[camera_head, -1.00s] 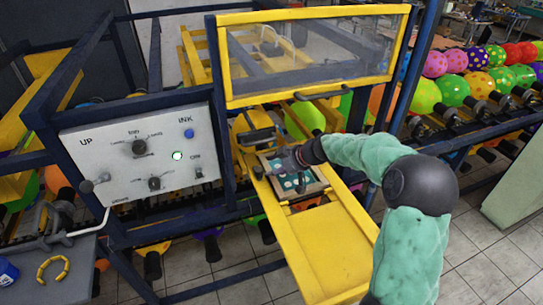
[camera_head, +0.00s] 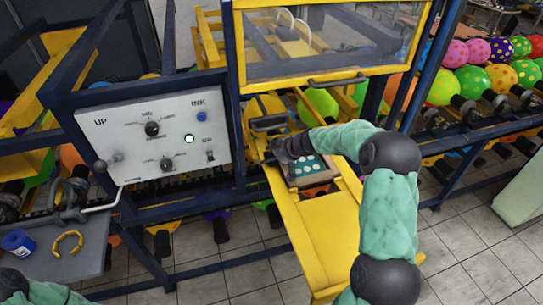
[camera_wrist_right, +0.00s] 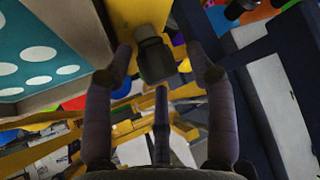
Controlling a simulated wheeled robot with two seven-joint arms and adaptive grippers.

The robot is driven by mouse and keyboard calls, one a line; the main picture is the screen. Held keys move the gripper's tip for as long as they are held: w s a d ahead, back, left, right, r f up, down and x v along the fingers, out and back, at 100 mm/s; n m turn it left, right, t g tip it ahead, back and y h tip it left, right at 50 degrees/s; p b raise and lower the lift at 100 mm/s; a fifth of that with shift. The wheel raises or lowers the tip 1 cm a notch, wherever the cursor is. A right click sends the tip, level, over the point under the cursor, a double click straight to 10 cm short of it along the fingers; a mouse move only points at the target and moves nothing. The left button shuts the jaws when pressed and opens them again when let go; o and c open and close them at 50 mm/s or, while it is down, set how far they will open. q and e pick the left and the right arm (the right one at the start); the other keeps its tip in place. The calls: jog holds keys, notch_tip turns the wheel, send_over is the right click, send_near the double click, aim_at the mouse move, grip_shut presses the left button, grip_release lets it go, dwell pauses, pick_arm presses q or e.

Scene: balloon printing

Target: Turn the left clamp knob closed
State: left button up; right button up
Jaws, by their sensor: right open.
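The left clamp knob (camera_wrist_right: 155,58) is a small dark grey knob beside a yellow frame edge, at the upper middle of the right wrist view. My right gripper (camera_wrist_right: 163,72) is open, with one finger on each side of the knob in that view and visible gaps to it. In the head view my right gripper (camera_head: 280,152) is at the left edge of the teal plate with white dots (camera_head: 309,166) and hides the knob. That plate also shows in the right wrist view (camera_wrist_right: 45,60).
The yellow tray (camera_head: 318,235) extends toward me below the plate. A yellow-framed clear guard with a handle (camera_head: 338,79) stands above. The white control panel (camera_head: 150,140) is to the left. A grey side table (camera_head: 50,265) holds a blue tape roll (camera_head: 17,242) and a yellow ring (camera_head: 67,243).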

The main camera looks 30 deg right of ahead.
jog(key=shift+d, duration=0.1)
jog(key=c, duration=1)
